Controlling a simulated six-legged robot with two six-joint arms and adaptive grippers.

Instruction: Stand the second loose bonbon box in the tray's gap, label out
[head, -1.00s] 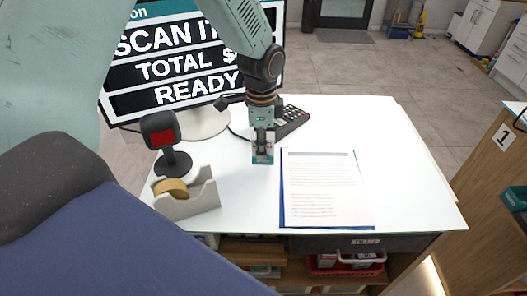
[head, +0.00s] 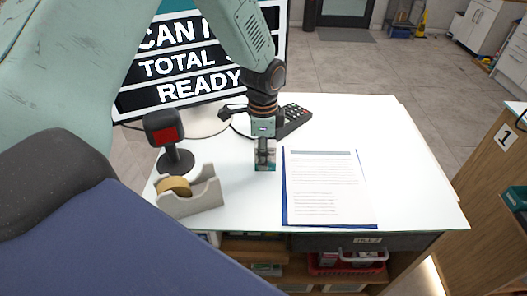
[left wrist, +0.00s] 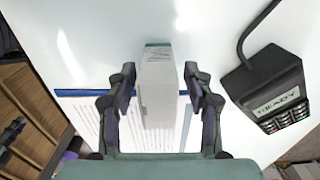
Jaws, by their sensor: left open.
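A small pale box (head: 271,162) with a teal lower edge stands on the white counter, just left of the papers. In the left wrist view the box (left wrist: 158,92) is a tall pale grey block between my fingers. My left gripper (head: 265,150) points down over the box. It is open, with one finger on each side and a small gap on both sides in the left wrist view (left wrist: 158,88). One finger hides part of the box in the head view. I cannot make out a label. The tray and my right gripper are not in view.
Papers on a blue clipboard (head: 325,185) lie close to the right of the box. A card terminal (head: 293,119) stands behind it. A scanner (head: 165,130), a tape dispenser (head: 190,192) and a monitor (head: 190,70) are to the left. The counter's right side is clear.

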